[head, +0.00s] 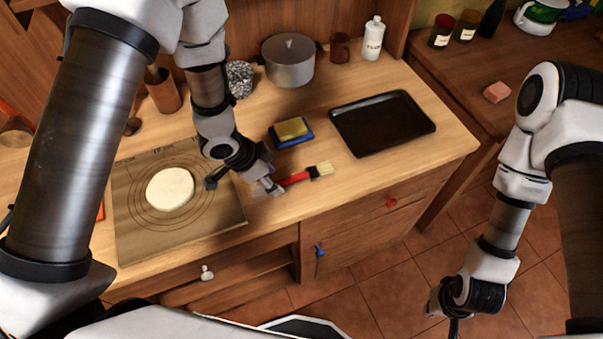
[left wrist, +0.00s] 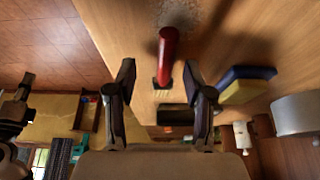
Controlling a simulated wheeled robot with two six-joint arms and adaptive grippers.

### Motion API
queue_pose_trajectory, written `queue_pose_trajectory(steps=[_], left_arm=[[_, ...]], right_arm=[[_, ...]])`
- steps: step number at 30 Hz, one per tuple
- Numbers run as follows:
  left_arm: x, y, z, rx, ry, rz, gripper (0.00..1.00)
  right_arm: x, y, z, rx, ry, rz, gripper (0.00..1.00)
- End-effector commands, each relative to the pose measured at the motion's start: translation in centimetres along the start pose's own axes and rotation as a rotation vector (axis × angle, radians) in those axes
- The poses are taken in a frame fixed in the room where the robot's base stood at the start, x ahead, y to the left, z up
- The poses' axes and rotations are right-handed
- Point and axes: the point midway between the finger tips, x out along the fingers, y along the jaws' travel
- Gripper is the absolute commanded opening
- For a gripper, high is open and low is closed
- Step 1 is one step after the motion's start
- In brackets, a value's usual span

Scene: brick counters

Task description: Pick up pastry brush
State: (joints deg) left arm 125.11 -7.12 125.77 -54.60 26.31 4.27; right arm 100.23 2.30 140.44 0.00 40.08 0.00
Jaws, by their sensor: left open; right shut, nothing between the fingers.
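The pastry brush (head: 296,178) lies on the wooden counter, red handle toward my left gripper and pale bristles to the right. Part of its handle end is hidden by the gripper in the head view. My left gripper (head: 240,187) is open, low over the counter at the handle end. In the left wrist view, the red handle (left wrist: 168,50) shows between the two open fingertips of the gripper (left wrist: 158,75), closer to the right one. I cannot tell how far above the handle they are. My right gripper (head: 448,312) is shut and empty, hanging over the floor.
A board (head: 130,225) with a round of dough (head: 170,189) lies left of the gripper. A blue-and-yellow sponge-like block (head: 291,131) lies behind the brush. A black tray (head: 382,122) is to the right, a pot (head: 289,65) at the back.

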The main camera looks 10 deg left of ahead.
Motion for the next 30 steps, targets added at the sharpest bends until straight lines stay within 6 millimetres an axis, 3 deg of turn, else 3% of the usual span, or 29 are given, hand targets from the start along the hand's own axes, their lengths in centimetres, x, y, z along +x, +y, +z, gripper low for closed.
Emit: queue_pose_trajectory(steps=[5, 11, 12, 16, 17, 30], left_arm=[[2.7, 0.0, -0.1, 0.000, -0.001, 0.002, 0.52], [3.0, 0.0, -0.1, 0.000, 0.000, 0.000, 0.52], [3.0, 0.0, -0.1, 0.000, 0.000, 0.000, 0.48], [3.0, 0.0, -0.1, 0.000, 0.000, 0.001, 0.02], [3.0, 0.0, -0.1, 0.000, -0.001, 0.001, 0.00], [2.7, 0.0, -0.2, -0.001, -0.002, 0.001, 0.00]], right_arm=[[-0.6, 0.0, -0.1, 0.000, 0.002, 0.000, 0.00], [-0.5, 0.0, -0.1, 0.000, 0.002, 0.000, 0.00], [-0.5, 0.0, -0.1, 0.000, 0.002, 0.000, 0.00], [-0.5, 0.0, -0.1, 0.000, 0.002, 0.000, 0.00], [-0.5, 0.0, -0.1, 0.000, 0.002, 0.000, 0.00], [-0.8, 0.0, -0.1, 0.000, 0.002, 0.000, 0.00]])
